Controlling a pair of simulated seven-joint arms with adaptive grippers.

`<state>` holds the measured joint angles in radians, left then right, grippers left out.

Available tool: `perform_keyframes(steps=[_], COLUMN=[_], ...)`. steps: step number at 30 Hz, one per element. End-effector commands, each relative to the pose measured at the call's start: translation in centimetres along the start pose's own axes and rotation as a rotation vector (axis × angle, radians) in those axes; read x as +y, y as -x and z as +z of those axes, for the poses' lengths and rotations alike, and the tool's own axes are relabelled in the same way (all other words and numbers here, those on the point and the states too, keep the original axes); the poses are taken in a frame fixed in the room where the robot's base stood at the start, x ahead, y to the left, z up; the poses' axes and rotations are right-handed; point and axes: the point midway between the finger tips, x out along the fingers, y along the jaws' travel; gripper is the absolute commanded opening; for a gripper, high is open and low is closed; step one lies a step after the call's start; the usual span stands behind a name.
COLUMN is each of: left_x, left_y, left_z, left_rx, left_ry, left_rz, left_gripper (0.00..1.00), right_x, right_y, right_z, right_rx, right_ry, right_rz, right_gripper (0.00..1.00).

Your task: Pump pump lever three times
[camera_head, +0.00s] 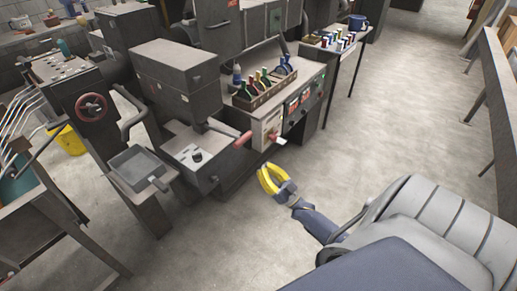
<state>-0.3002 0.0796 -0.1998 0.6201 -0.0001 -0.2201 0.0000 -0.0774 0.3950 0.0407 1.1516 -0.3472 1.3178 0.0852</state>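A lever with a red grip (242,140) sticks out from the front of the grey machine (190,155) in the middle left. I take it for the pump lever, but no label tells me so. My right gripper (264,168) has yellow fingers and sits below and to the right of the red grip, apart from it. Its fingers are spread with a gap between them, and nothing shows in the gap. My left gripper is not in view.
A red handwheel (91,106) and a grey tray (136,168) stand left of the machine. A bench (300,80) holds a rack of coloured-handled tools (262,84). A yellow bucket (68,139) stands at the left. The concrete floor (400,110) is clear at the right.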

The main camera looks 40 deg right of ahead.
Motion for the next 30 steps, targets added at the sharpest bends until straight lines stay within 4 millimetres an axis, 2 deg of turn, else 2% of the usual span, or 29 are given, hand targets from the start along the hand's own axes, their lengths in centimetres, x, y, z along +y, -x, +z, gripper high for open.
perform_keyframes(steps=[3, 9, 30], left_x=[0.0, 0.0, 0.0], left_y=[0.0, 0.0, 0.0], left_z=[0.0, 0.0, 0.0], left_rx=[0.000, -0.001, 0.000], left_ry=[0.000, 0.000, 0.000], left_rz=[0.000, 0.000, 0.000], left_gripper=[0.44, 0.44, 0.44], right_x=[0.0, 0.0, 0.0], right_y=[1.0, 1.8, 1.8], right_z=[0.2, 0.3, 0.3], right_rx=[-0.001, 0.002, 0.002], right_ry=[-0.001, 0.000, 0.000], right_rz=[0.000, 0.000, 0.000], right_gripper=[0.00, 0.00, 0.00])
